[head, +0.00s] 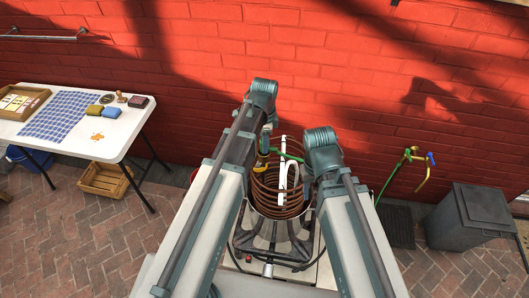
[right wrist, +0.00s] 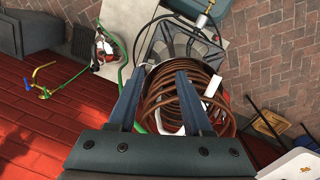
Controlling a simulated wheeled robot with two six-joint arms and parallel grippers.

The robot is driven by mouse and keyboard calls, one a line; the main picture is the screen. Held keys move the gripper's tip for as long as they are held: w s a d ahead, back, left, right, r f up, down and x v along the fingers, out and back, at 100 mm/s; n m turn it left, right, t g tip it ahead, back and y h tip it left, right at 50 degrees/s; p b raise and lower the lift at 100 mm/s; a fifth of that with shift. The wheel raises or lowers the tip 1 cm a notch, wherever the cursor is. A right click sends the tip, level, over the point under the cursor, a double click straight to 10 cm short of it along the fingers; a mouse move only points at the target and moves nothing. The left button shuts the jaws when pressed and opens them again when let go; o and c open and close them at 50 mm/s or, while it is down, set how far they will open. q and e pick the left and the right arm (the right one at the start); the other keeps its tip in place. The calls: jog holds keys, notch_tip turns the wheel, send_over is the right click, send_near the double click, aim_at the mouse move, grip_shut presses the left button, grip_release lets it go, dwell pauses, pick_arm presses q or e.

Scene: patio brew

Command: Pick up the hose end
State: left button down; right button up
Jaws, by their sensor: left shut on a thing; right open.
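A green hose (head: 291,157) runs across the top of the copper coil (head: 278,202) toward my left gripper (head: 264,150). My left gripper is shut at the hose's left end, beside a small yellow piece (head: 262,161). The exact grip is too small to make out. My right gripper (right wrist: 163,82) is open and empty in the right wrist view, its fingers spread in front of the copper coil (right wrist: 192,88). In that view green hose (right wrist: 124,62) shows to the left of the coil.
White pieces (head: 293,176) stand in the coil, above a dark burner stand (head: 270,240). A tap (head: 412,155) with a green hose is on the brick wall at the right. A grey bin (head: 470,215) stands there. A white table (head: 85,140) is at the left.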

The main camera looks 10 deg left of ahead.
pick_arm(q)
jog(key=shift+r, duration=0.1)
notch_tip(320, 180, up, 10)
jog(key=p, duration=1)
notch_tip(320, 180, up, 6)
jog(key=p, duration=0.6)
